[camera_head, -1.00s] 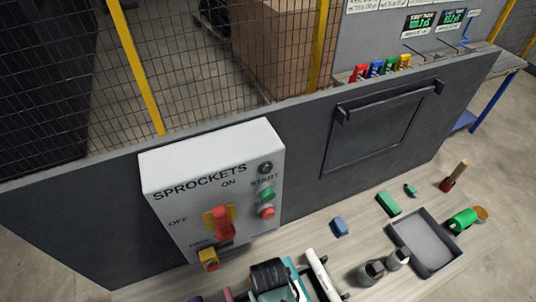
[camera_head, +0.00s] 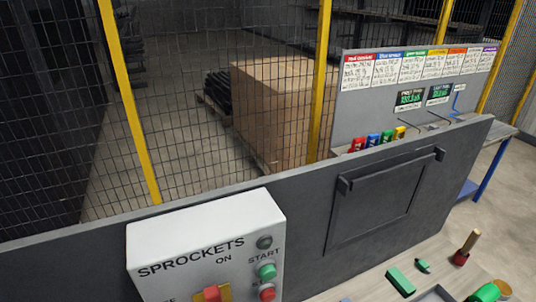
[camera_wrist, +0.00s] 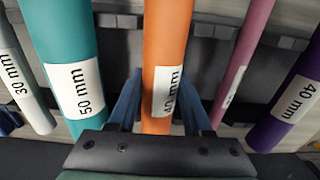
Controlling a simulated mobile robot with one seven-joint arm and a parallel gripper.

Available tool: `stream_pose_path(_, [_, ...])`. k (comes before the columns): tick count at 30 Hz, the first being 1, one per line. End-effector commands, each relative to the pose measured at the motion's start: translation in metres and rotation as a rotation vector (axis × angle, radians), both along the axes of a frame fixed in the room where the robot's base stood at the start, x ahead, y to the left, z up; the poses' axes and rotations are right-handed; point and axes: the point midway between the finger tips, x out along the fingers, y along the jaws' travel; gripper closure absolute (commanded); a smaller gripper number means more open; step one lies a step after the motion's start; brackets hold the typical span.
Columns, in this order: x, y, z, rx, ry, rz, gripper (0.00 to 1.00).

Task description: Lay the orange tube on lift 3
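The orange tube (camera_wrist: 166,45) runs up the middle of the wrist view, with a white label partly turned away. My gripper (camera_wrist: 161,95) has its two blue fingers on either side of this tube. Whether they press on it or stand slightly apart, I cannot tell. The gripper's dark palm edge covers the tube's lower end. Neither the gripper nor the orange tube shows in the head view. I see nothing marked as lift 3.
A teal tube (camera_wrist: 68,60) and a grey tube (camera_wrist: 22,75) lie left of the orange one; a pink tube (camera_wrist: 242,60) and a purple tube (camera_wrist: 292,105) lie right. A SPROCKETS control box (camera_head: 207,245) stands before a grey panel (camera_head: 385,205) and mesh fence.

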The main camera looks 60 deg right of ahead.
Motion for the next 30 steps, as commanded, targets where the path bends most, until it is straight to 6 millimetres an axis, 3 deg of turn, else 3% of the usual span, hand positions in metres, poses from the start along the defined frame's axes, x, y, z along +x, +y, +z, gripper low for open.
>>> stream_pose_path(1, [0.0, 0.0, 0.0, 0.0, 0.0, 0.0, 0.73])
stream_pose_path(6, [0.0, 0.0, 0.0, 0.001, 0.001, 0.0, 1.0])
stream_pose_path(14, [0.0, 0.0, 0.004, 0.0, 0.0, 0.0, 1.0])
stream_pose_path(30, [0.0, 0.0, 0.034, -0.001, -0.001, 0.0, 1.0])
